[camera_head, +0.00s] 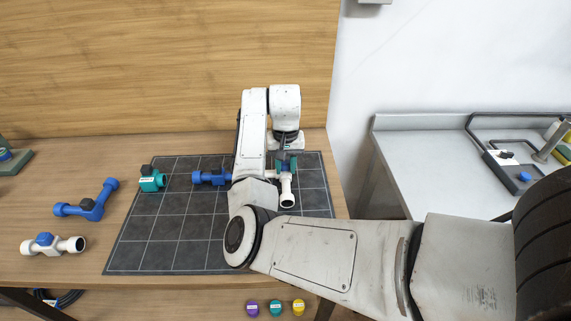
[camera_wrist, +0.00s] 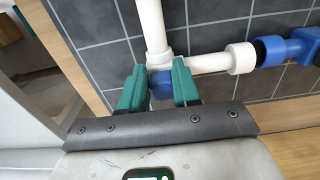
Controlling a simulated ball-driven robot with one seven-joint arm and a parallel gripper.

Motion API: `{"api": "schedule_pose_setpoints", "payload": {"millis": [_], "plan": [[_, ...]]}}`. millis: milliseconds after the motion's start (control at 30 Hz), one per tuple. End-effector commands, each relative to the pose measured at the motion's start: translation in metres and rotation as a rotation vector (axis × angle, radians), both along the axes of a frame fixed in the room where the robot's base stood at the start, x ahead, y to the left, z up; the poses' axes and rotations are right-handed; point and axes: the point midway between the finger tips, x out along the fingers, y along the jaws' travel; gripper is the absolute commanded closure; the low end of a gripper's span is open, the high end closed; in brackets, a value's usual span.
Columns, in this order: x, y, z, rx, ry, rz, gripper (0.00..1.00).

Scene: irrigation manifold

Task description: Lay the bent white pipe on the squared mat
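The bent white pipe (camera_wrist: 152,28) has two white arms meeting at a corner with a blue block (camera_wrist: 160,84). My gripper (camera_wrist: 160,88) has its green fingers on both sides of this block, apparently closed on it. In the head view my gripper (camera_head: 287,163) is over the right part of the dark squared mat (camera_head: 176,228), and one white pipe end (camera_head: 288,199) shows below it. The pipe is at or just above the mat; I cannot tell if it touches. Its collared arm points at a blue fitting (camera_wrist: 275,49); whether they are joined is unclear.
A blue pipe piece (camera_head: 209,178) and a teal fitting (camera_head: 151,180) are on the mat. A bent blue pipe (camera_head: 88,208) and a white pipe with blue block (camera_head: 55,245) lie left of it. The mat's front left is clear. A grey bench (camera_head: 440,165) stands at right.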

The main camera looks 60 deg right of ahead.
Motion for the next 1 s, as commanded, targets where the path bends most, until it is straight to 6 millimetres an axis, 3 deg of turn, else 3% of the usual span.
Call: {"api": "schedule_pose_setpoints", "payload": {"millis": [233,567,767,1000], "plan": [[0.0,0.0,0.0,0.001,0.0,0.0,0.45],[0.0,0.0,0.006,0.001,-0.002,0.0,0.45],[0.001,-0.001,0.037,-0.001,-0.004,-0.002,0.45],[0.002,0.0,0.091,0.001,-0.005,-0.001,0.45]]}}
